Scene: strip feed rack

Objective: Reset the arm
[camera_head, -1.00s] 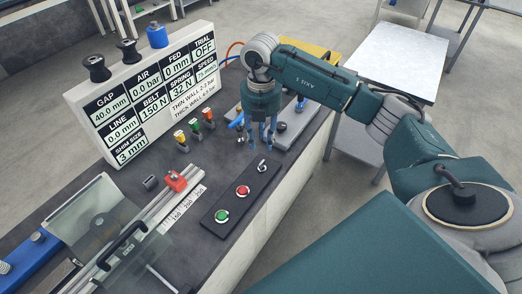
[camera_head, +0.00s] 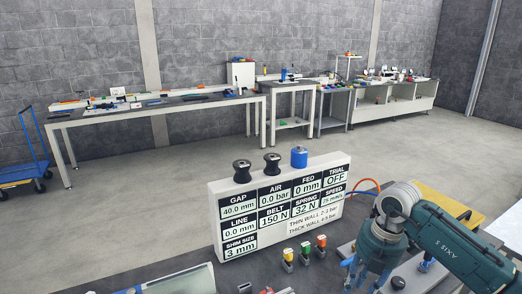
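My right arm comes in from the lower right, its teal links partly cut off by the frame. My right gripper (camera_head: 364,275) points down over the dark bench (camera_head: 160,269) near the bottom edge. Its blue fingers look spread apart, with nothing seen between them; their tips are near the frame edge. It is to the right of the white display panel (camera_head: 280,205), apart from it. My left gripper and arm are not in view.
Green, yellow and red indicators (camera_head: 305,248) stand in front of the panel. Black knobs (camera_head: 242,170) and a blue one (camera_head: 299,157) top it. A yellow surface (camera_head: 452,206) lies behind my arm. Long workbenches (camera_head: 160,108) line the far wall; the floor between is open.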

